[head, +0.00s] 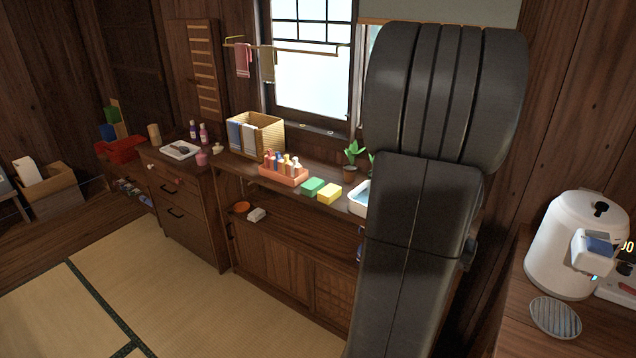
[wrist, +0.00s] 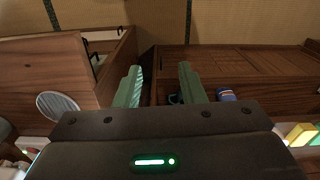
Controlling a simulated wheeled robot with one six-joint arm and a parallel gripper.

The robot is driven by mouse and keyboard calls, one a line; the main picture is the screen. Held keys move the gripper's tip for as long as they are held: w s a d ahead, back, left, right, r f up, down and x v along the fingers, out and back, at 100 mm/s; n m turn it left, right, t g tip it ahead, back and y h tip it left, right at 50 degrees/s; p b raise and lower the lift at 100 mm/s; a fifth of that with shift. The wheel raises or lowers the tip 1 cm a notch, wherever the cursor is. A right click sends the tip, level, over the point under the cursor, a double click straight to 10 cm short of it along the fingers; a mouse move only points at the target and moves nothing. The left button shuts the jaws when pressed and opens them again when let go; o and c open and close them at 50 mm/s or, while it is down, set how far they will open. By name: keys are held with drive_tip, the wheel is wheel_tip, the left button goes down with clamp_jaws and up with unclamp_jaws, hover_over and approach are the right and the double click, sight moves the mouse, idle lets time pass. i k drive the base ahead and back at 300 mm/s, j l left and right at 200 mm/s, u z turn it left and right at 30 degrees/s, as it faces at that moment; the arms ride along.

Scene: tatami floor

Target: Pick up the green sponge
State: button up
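The green sponge (head: 312,187) lies on the wooden counter under the window in the head view. A yellow sponge (head: 329,194) lies close to its right. My gripper (wrist: 160,76) shows in the wrist view, with its two pale green fingers apart and nothing between them. In the head view my arm fills the right of centre and the gripper is out of sight. At the right edge of the wrist view is a yellowish block (wrist: 300,134) with green beside it; I cannot tell for sure whether these are the sponges.
An orange caddy of bottles (head: 284,174) stands left of the green sponge. A potted plant (head: 351,160) stands behind, and a white basin (head: 358,198) is to the right, partly hidden by my arm. A white cooker (head: 572,245) stands at far right. The tatami floor (head: 175,300) is clear.

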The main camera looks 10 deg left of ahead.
sight(310, 188)
drive_tip(key=i+j, duration=0.65)
drive_tip(key=j, duration=0.25)
drive_tip(key=i+j+z, duration=0.1)
drive_tip(key=i+j, duration=0.6)
drive_tip(key=j, duration=0.25)
drive_tip(key=i+j, duration=0.3)
drive_tip(key=j, duration=0.15)
drive_tip(key=z, duration=0.05)
